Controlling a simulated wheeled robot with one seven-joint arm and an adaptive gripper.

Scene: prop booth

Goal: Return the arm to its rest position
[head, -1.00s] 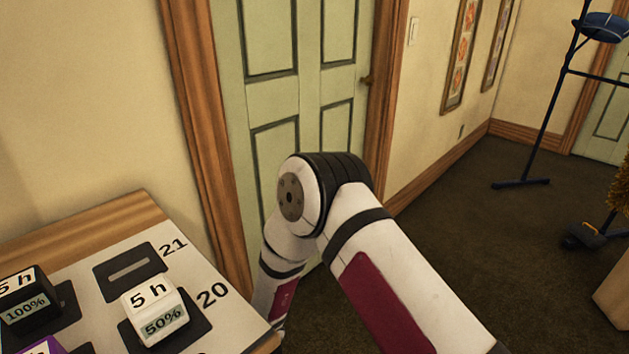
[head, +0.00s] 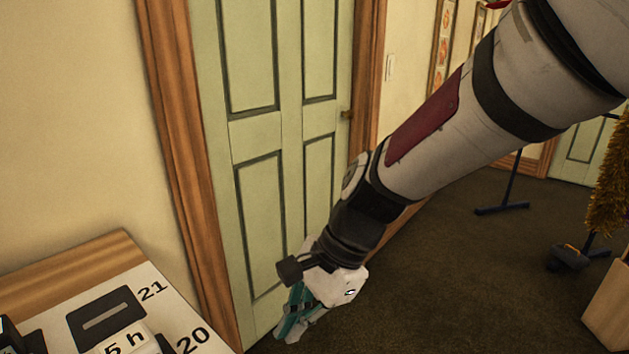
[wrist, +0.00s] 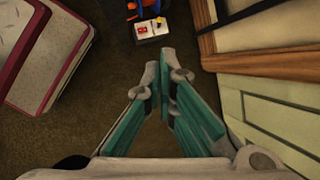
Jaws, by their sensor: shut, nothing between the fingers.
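My gripper (head: 290,335) hangs low in the head view, in front of the green door (head: 270,130) and to the right of the table. In the wrist view my gripper (wrist: 163,62) shows its teal fingers closed together at the tips with nothing between them. My arm comes in from the upper right of the head view and slopes down to the gripper.
A table (head: 65,270) at lower left holds numbered slots and a white block (head: 125,342) marked 5 h. A dark stand (head: 510,185) and a cardboard box (head: 607,310) are at right. The brown carpet (head: 450,280) between is open.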

